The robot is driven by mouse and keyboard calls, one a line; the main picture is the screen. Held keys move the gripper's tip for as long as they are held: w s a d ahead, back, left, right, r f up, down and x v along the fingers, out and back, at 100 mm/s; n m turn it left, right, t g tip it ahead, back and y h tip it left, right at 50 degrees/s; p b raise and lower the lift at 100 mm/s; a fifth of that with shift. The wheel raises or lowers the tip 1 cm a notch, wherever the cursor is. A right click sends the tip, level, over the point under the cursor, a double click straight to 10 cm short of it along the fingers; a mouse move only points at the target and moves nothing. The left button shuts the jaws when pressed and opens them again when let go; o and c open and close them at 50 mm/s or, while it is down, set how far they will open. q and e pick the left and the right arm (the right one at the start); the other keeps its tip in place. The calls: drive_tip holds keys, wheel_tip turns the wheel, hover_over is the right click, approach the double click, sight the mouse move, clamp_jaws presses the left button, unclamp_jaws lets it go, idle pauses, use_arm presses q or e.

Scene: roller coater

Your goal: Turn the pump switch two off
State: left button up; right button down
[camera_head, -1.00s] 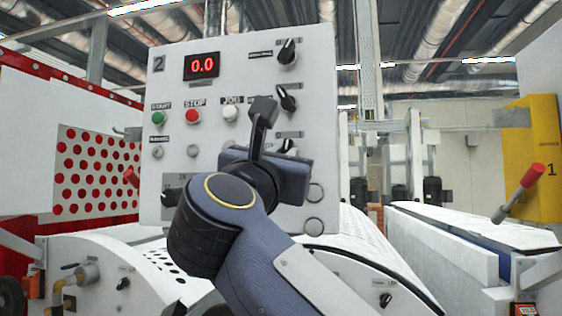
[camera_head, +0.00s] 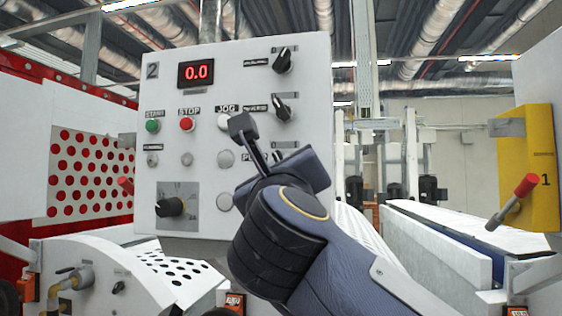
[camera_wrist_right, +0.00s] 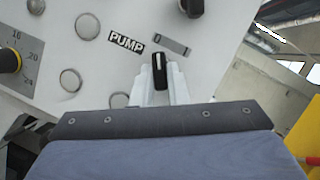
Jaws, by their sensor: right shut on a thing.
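The control panel marked 2 (camera_head: 165,105) fills the middle of the head view. My right gripper (camera_wrist_right: 160,88) is in front of its right side and hides the pump switch there; only part of the PUMP label shows. In the right wrist view the pump switch (camera_wrist_right: 160,72) is a small black knob with a white line, just right of the PUMP label (camera_wrist_right: 126,43). The pale fingers are shut on it, one on each side. The knob's line points up in that picture, while the label is tilted. My left gripper is not in view.
Two more black knobs (camera_head: 283,60) sit above on the panel's right column. A red display (camera_head: 196,74), a green start button (camera_head: 152,126), a red stop button (camera_head: 187,124) and a large dial (camera_head: 170,207) lie left. A yellow panel (camera_head: 543,170) stands far right.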

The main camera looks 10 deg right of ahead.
idle(0.3)
drive_tip(key=c, duration=1.4)
unclamp_jaws()
drive_tip(key=shift+c, duration=0.2)
drive_tip(key=b+v, duration=0.3)
drive_tip(key=v, duration=0.5)
drive_tip(key=shift+r+n, duration=0.1)
drive_tip(key=shift+n, duration=0.2)
